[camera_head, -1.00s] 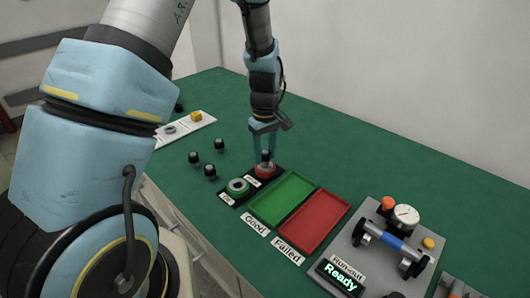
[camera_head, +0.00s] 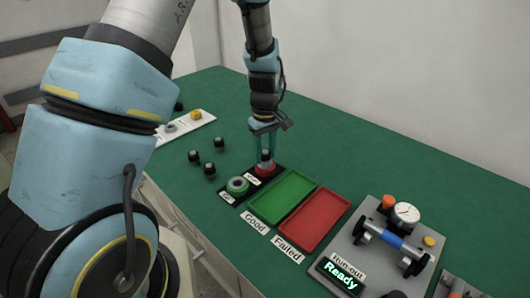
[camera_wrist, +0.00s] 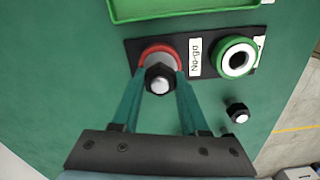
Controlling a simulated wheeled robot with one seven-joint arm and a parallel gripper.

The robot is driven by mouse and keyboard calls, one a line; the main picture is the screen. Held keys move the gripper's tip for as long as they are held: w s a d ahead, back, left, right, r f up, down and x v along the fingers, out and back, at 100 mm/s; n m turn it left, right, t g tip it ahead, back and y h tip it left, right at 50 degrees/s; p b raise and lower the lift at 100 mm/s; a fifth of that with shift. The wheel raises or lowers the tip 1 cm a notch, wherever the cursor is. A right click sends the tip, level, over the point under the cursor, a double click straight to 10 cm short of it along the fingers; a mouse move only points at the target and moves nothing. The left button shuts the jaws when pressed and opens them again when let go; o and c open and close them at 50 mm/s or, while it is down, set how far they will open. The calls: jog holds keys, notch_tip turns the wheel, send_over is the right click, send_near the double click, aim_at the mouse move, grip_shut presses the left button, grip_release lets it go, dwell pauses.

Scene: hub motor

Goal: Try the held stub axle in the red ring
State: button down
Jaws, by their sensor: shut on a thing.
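My gripper (camera_head: 265,147) is shut on a dark stub axle (camera_wrist: 159,79) with a pale round end. The axle is upright, straight over the red ring (camera_wrist: 147,51). In the head view the axle (camera_head: 265,156) is at the red ring (camera_head: 264,172); how deep it sits in the ring I cannot tell. Axle and fingers hide much of the ring's opening. The green ring (camera_head: 237,186) stands beside it on the same black plate, and its open bore (camera_wrist: 236,59) shows in the wrist view.
Several loose stub axles (camera_head: 219,143) stand on the green table left of the plate. The green Good tray (camera_head: 283,197) and the red Failed tray (camera_head: 312,221) lie to its right. The run-out gauge (camera_head: 405,214), its display reading Ready, stands further right. Table behind the gripper is clear.

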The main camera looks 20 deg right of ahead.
jog(key=shift+r, duration=0.25)
jog(key=shift+r+p, duration=0.4)
jog(key=shift+p, duration=0.15)
notch_tip(320, 180, up, 4)
jog(key=m+p, duration=0.1)
jog(key=m, duration=0.4)
jog(key=shift+f+p, duration=0.15)
jog(key=shift+p, duration=0.2)
jog(key=shift+m, duration=0.5)
jog(key=shift+f, duration=0.25)
jog(key=shift+f+b, duration=1.5)
jog(key=shift+f, duration=0.3)
jog(key=shift+f, duration=0.45)
